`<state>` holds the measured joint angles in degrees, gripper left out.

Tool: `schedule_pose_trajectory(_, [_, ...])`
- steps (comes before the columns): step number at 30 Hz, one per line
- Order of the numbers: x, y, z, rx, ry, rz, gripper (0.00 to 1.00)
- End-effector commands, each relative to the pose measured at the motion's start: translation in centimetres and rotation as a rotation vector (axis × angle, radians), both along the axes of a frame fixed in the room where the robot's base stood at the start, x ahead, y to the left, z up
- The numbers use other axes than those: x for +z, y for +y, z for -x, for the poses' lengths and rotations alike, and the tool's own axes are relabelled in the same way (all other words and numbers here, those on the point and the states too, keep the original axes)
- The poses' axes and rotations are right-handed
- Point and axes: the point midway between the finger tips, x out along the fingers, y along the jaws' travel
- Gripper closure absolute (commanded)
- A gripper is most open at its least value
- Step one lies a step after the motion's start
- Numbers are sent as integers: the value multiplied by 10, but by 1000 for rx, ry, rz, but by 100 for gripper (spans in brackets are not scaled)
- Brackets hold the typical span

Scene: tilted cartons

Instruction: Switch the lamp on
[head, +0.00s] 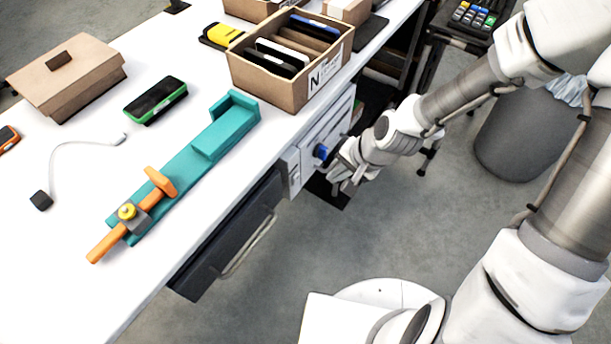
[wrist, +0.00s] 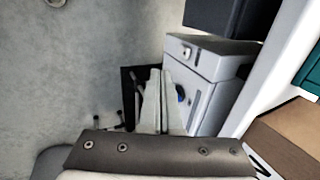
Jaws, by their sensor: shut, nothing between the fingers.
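A thin white curved stalk (head: 58,150) rises from a small black block (head: 41,200) at the left of the white table; it looks like a small lamp, and I cannot tell whether it is lit. A blue knob (head: 320,151) sits on the front of a light grey cabinet (head: 294,178) under the table edge. My gripper (head: 336,186) is shut and empty, close in front of the cabinet, just right of and below the knob. In the wrist view my fingers (wrist: 157,76) are together, with the blue knob (wrist: 180,93) partly hidden beside them. Contact cannot be told.
A teal fixture (head: 190,160) with an orange handled clamp (head: 130,215) lies along the table. A carton (head: 270,85) of flat devices stands by the edge. A lidded carton (head: 68,78) and a green-black device (head: 156,100) are farther left. A dark drawer (head: 225,240) hangs below the table.

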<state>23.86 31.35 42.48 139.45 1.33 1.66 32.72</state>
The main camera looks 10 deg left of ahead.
Motion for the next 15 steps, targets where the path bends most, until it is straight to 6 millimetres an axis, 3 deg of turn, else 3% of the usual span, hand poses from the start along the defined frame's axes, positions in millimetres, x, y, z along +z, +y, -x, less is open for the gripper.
schedule_pose_trajectory(5, [-13, 5, -2, 3, 2, -1, 100])
schedule_pose_trajectory(15, [-70, 29, -11, 4, 3, 1, 100])
